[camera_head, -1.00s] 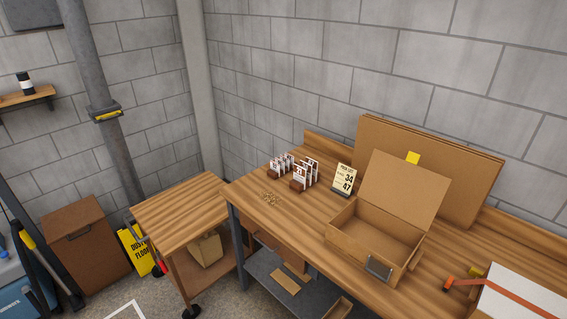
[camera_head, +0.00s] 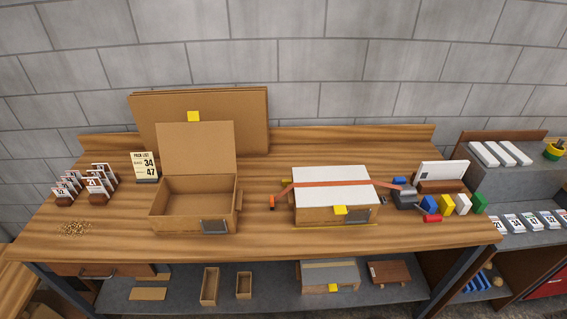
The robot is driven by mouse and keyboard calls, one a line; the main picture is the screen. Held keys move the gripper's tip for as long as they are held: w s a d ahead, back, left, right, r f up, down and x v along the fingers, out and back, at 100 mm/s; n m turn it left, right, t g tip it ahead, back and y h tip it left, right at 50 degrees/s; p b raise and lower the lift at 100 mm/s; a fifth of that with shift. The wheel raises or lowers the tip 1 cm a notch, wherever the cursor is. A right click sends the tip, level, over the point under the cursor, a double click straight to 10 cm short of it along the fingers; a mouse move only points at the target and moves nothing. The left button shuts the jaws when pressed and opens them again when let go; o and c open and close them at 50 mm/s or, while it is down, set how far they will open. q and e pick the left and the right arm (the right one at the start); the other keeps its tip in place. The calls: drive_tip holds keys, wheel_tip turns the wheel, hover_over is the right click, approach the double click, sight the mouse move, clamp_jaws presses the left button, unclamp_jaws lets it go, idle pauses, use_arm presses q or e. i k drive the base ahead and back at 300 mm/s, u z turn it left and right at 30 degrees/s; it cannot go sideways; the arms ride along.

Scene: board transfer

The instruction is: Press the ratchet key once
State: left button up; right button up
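A wooden box with a white top (camera_head: 328,181) stands on the workbench right of centre. An orange strap (camera_head: 330,184) crosses its top from left to right. At the strap's right end is a dark grey ratchet-like device (camera_head: 405,198) with a small blue part (camera_head: 399,181) on top. A short lever with a red end (camera_head: 431,217) sticks out at its lower right. I cannot tell which of these parts is the ratchet key. The strap's left end hangs beside the box with an orange-red piece (camera_head: 272,202). Neither gripper is in view.
An open carton (camera_head: 195,205) stands left of the strapped box. Card holders (camera_head: 98,190) and a pack list sign (camera_head: 145,167) are farther left. Coloured blocks (camera_head: 447,205) crowd the ratchet's right side. The bench front (camera_head: 270,244) is clear.

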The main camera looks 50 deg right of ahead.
sight(397, 180)
drive_tip(key=z, duration=2.6)
